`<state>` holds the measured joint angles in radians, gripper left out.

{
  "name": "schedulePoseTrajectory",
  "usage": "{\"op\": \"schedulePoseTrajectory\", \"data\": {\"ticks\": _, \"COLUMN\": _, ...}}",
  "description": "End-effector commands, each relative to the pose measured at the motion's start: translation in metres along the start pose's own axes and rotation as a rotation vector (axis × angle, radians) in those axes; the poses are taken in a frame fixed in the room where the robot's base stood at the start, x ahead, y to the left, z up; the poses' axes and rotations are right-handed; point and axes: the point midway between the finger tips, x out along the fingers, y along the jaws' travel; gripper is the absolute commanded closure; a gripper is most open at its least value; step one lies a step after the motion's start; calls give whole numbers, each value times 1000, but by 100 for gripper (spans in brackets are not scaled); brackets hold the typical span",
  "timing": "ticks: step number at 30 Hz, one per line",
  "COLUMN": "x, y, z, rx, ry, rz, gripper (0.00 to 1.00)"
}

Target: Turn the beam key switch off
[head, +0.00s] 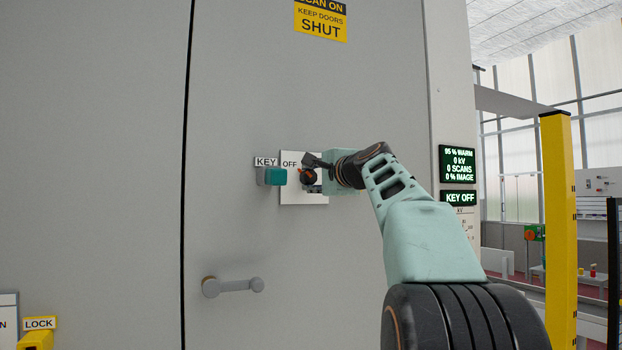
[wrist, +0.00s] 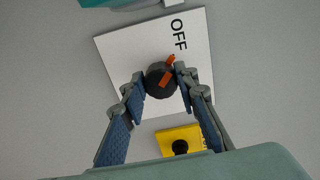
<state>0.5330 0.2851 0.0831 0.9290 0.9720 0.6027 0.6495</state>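The beam key switch is a round black knob (wrist: 160,80) with an orange-red pointer bar, on a white plate (wrist: 118,50). The bar slants toward the printed word OFF in the wrist view. In the head view the knob (head: 308,177) shows just left of my gripper, which partly covers the plate (head: 290,195). In the wrist view my gripper (wrist: 160,74) has one finger on each side of the knob, both very close to it. Whether they press on it cannot be seen. The green display (head: 460,198) at right reads KEY OFF.
A teal block (head: 272,176) by a KEY label sits left of the plate. A grey door handle (head: 232,286) is below. A yellow piece (wrist: 180,141) with a black knob lies below the plate in the wrist view. A yellow post (head: 557,220) stands at right.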

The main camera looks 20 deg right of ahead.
Motion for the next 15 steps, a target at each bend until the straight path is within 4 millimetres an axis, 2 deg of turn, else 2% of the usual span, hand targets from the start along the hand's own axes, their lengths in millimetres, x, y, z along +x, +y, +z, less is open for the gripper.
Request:
{"op": "schedulePoseTrajectory", "data": {"ticks": 1, "x": 0, "y": 1, "z": 0, "rx": -2, "ry": -1, "rz": 1, "gripper": 68}}
{"op": "schedulePoseTrajectory", "data": {"ticks": 5, "x": 0, "y": 0, "z": 0, "rx": -1, "ry": -1, "rz": 1, "gripper": 55}}
{"op": "schedulePoseTrajectory", "data": {"ticks": 15, "x": -3, "y": 0, "z": 0, "rx": 1, "ry": 1, "rz": 0, "gripper": 55}}
